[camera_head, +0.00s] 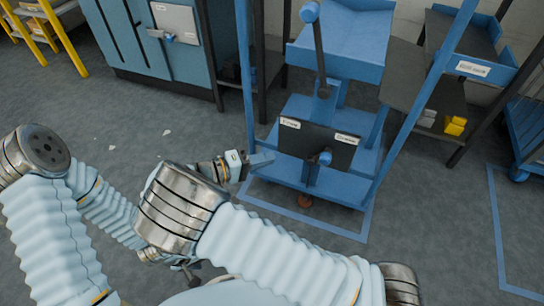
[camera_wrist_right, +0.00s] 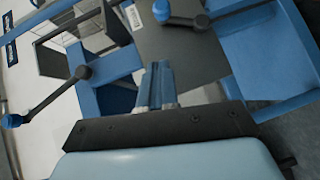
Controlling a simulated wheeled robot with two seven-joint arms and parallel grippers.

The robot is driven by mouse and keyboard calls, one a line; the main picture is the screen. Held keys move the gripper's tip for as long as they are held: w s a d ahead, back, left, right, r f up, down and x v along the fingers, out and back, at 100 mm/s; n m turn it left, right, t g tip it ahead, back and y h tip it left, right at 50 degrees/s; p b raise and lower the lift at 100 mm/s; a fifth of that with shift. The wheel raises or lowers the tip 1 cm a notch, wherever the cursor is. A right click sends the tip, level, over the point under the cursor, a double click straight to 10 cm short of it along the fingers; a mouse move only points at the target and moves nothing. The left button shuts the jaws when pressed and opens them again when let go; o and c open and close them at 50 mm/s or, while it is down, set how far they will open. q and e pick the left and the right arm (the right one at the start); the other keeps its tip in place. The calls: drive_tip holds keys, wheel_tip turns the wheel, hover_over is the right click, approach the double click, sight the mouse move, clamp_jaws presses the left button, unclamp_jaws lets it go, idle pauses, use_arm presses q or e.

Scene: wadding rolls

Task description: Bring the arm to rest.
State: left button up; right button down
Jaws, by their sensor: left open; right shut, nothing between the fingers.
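My right arm reaches across the lower middle of the head view and folds back at a metal elbow. Its gripper (camera_head: 262,159) is shut and empty, beside the left post of a blue stand. In the right wrist view its fingers (camera_wrist_right: 157,82) are together with nothing between them. My left arm comes in from the left and bends down behind the right arm. Its gripper (camera_head: 190,274) is open, but mostly hidden at the bottom of the head view.
The blue stand (camera_head: 340,182) has a dark labelled panel (camera_head: 318,146) and a lever (camera_head: 319,45). A blue cabinet (camera_head: 130,40) stands at the back left. A dark shelf with yellow blocks (camera_head: 455,125) is at the right. Grey floor lies open at the left, with small white scraps.

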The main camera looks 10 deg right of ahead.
idle(0.4)
drive_tip(key=s+d+f+n+g+y+p, duration=0.1)
drive_tip(key=s+d+f+g+y, duration=0.15)
drive_tip(key=f, duration=0.25)
drive_tip(key=s+d+f+g+y+p, duration=0.1)
drive_tip(key=s+d+f+y, duration=0.1)
drive_tip(key=d+f, duration=0.25)
drive_tip(key=s+f+g+y+p, duration=0.2)
drive_tip(key=s+f+g+y, duration=0.2)
drive_tip(key=s+f+y, duration=0.4)
drive_tip(key=s+a+r+m+t+y+p, duration=0.2)
drive_tip(key=s+a+m+t+y+p, duration=0.1)
drive_tip(key=y, duration=0.4)
drive_tip(key=shift+s+a+r+t+y, duration=0.3)
drive_tip(key=shift+a+t, duration=0.4)
drive_tip(key=shift+t, duration=0.45)
